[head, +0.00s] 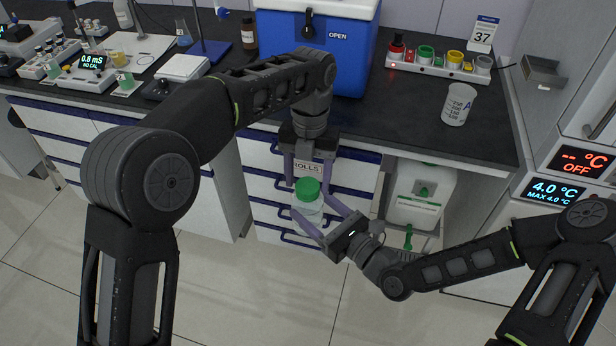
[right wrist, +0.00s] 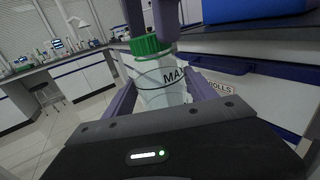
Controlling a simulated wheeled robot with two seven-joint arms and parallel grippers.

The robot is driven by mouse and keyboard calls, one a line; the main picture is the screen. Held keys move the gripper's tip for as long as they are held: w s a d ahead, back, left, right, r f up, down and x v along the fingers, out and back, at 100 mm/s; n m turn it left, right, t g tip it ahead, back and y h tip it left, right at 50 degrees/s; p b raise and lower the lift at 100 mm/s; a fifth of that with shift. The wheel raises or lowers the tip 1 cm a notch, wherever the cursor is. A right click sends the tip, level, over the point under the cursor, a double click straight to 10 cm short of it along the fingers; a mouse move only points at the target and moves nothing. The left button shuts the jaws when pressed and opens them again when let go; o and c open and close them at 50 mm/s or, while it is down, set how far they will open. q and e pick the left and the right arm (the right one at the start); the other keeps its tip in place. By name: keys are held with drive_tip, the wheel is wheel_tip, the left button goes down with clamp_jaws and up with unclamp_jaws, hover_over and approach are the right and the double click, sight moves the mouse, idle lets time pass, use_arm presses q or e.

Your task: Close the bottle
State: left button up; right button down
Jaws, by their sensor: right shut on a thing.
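A clear bottle (head: 307,211) with a green cap (head: 308,187) is held upright in front of the drawers. My right gripper (head: 315,222) is shut on the bottle's body from the right. The right wrist view shows the bottle (right wrist: 163,88) between its fingers, with part of a printed label, and the green cap (right wrist: 149,46) on its top. How tight the cap sits cannot be told. My left gripper (head: 309,181) points down from above. Its fingers are spread apart on either side of the cap, and they partly hide it in the right wrist view. I cannot see clear contact.
The drawers (head: 262,187) are close behind the bottle. Above them the dark bench holds a blue cooler box (head: 343,50), a beaker (head: 459,104) and a rack of coloured caps (head: 437,64). A white canister (head: 420,195) stands under the bench. The floor in front is clear.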

use_arm(q)
drive_tip(key=shift+o, duration=0.7)
drive_tip(key=shift+c, duration=0.5)
